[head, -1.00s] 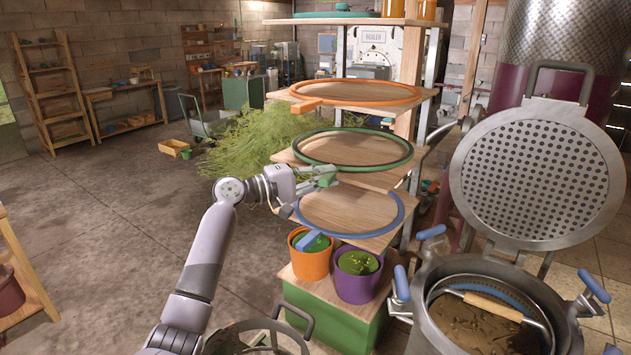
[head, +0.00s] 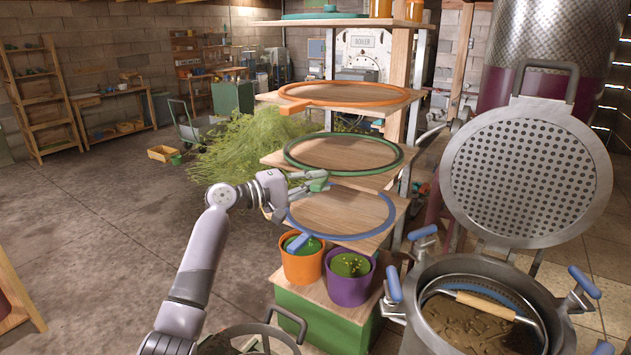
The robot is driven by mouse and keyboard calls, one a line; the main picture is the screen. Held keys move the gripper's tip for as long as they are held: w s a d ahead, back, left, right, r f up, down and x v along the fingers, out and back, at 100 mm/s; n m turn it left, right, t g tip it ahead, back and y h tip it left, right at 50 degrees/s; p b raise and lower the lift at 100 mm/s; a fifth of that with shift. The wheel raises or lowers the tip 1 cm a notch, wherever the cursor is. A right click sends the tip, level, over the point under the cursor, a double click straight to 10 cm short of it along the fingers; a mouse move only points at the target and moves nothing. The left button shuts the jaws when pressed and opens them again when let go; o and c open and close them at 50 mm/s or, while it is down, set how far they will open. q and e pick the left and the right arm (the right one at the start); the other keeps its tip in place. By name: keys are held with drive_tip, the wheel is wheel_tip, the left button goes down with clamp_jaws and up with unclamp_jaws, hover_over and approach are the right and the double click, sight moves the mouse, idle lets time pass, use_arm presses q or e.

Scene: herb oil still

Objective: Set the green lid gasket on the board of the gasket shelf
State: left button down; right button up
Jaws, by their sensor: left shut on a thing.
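The green lid gasket (head: 398,165) is a thin ring lying level over the middle wooden board (head: 272,157) of the gasket shelf. It lies within the board's outline and looks to be on it or just above it; I cannot tell if it touches all round. My left gripper (head: 318,181) is at the board's front edge, shut on the gasket's green tab, which the fingers partly hide. My right gripper is not in view.
An orange ring (head: 405,98) lies on the board above and a blue ring (head: 392,213) on the board below, close under my gripper. Orange (head: 302,268) and purple (head: 348,291) pots stand beneath. The open still (head: 470,330) with its perforated lid (head: 528,180) is at right.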

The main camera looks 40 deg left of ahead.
use_arm(q)
drive_tip(key=shift+f+b, duration=0.35)
drive_tip(key=shift+f, duration=0.1)
drive_tip(key=c, duration=1.5)
unclamp_jaws()
drive_tip(key=v, duration=1.2)
